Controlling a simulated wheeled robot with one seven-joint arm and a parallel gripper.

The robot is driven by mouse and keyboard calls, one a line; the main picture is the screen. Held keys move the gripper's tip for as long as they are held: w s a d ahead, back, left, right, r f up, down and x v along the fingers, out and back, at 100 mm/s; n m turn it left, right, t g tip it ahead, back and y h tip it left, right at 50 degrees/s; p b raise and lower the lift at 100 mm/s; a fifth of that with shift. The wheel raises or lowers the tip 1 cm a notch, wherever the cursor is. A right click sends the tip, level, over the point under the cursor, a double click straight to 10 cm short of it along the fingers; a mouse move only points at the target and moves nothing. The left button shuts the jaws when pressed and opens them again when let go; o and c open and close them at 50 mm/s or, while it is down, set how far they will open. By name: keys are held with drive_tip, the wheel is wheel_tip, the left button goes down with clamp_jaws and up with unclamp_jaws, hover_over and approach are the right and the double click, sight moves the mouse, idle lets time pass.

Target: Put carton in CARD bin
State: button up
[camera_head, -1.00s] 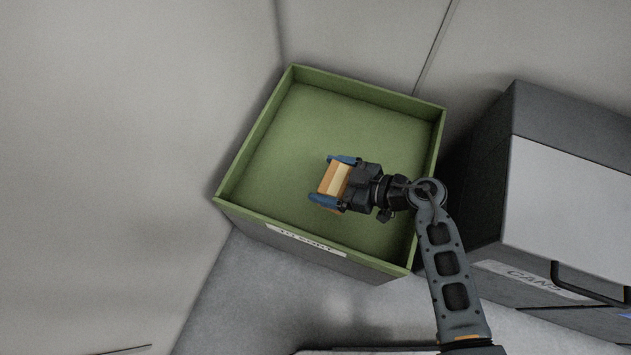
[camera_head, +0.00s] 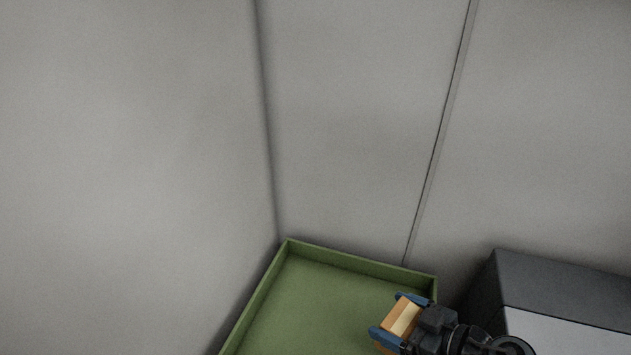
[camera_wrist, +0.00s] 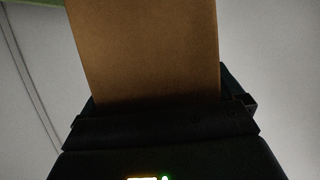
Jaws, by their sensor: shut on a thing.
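My gripper (camera_head: 394,318) is shut on the carton (camera_head: 399,321), a small orange-brown box with a paler yellow band. The blue fingers press on two opposite sides of it. In the wrist view the carton (camera_wrist: 145,50) fills the upper middle as a plain brown face. In the head view the carton appears over the right part of an open green bin (camera_head: 362,263); its height above the bin floor I cannot tell. The bin's front and its label are out of the frame now, and no CARD label shows.
A dark grey cabinet (camera_head: 560,285) with a lighter front stands close to the right of the green bin. Grey walls (camera_head: 350,120) meet in a corner behind the bin. The visible bin floor left of my gripper is bare.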

drive_tip(key=d+r+m+t+h+p, duration=0.1)
drive_tip(key=d+r+m+t+h, duration=0.25)
drive_tip(key=d+r, duration=0.35)
drive_tip(key=s+a+r+m+h+p, duration=0.1)
drive_tip(key=s+r+m+h+p, duration=0.2)
drive_tip(key=p, duration=1.6)
wheel_tip(320, 180, up, 7)
drive_tip(key=m+t+h, duration=0.1)
drive_tip(key=m+h, duration=0.2)
drive_tip(key=shift+s+a, duration=0.3)
drive_tip(key=shift+a, duration=0.05)
drive_tip(key=shift+d+f+h, duration=0.1)
drive_tip(key=shift+h, duration=0.15)
